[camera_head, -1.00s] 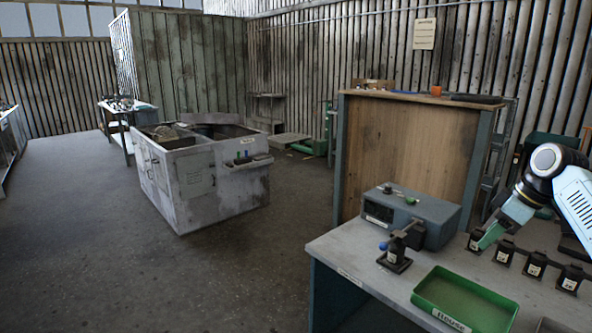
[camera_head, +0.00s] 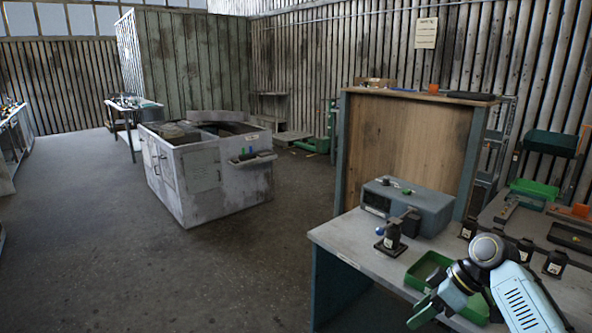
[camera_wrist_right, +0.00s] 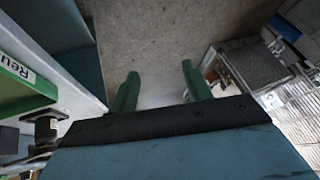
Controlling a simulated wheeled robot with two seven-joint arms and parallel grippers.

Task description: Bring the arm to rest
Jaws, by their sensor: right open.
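My right arm comes in from the lower right in the head view. Its gripper (camera_head: 430,312) hangs at the front edge of the workbench (camera_head: 335,238), in front of the green tray. In the right wrist view the two green fingers (camera_wrist_right: 160,92) stand apart with nothing between them, and bare floor shows past them. The gripper is open and empty. My left gripper is in neither view.
The green tray (camera_head: 424,268) lies on the bench, partly hidden by my arm. A grey box (camera_head: 408,207) and a black stand with a blue knob (camera_head: 391,240) are behind it. Several black holders stand along the bench. A white cabinet (camera_head: 205,180) stands beyond open floor.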

